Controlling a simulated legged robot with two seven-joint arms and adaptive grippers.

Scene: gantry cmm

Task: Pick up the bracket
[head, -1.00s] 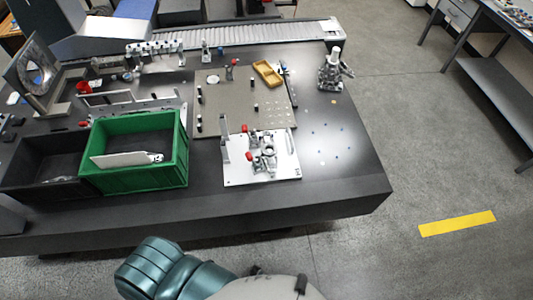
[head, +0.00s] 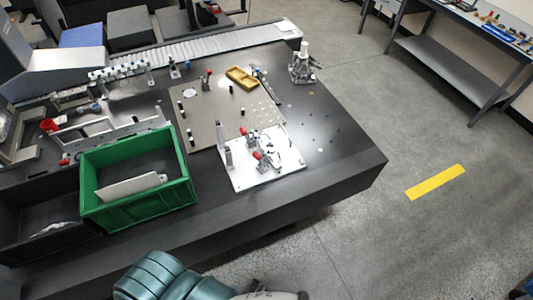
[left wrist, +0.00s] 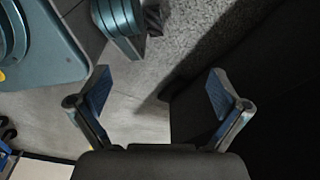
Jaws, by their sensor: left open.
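A white fixture plate (head: 253,178) with red-handled clamps (head: 258,155) stands near the table's front edge in the head view. A small grey metal part (head: 270,150) sits among the clamps; I cannot tell whether it is the bracket. A pale flat piece (head: 130,187) lies tilted inside the green bin (head: 160,206). My left gripper (left wrist: 157,92) is open in the left wrist view, with nothing between its fingers and the grey floor behind them. It is not seen in the head view, and neither is my right gripper.
The dark table (head: 340,165) has clear room at its right end. A black bin (head: 38,210) stands left of the green bin. A grey board (head: 205,120) holds small posts and a yellow tray (head: 242,77). A conveyor (head: 215,45) runs along the back.

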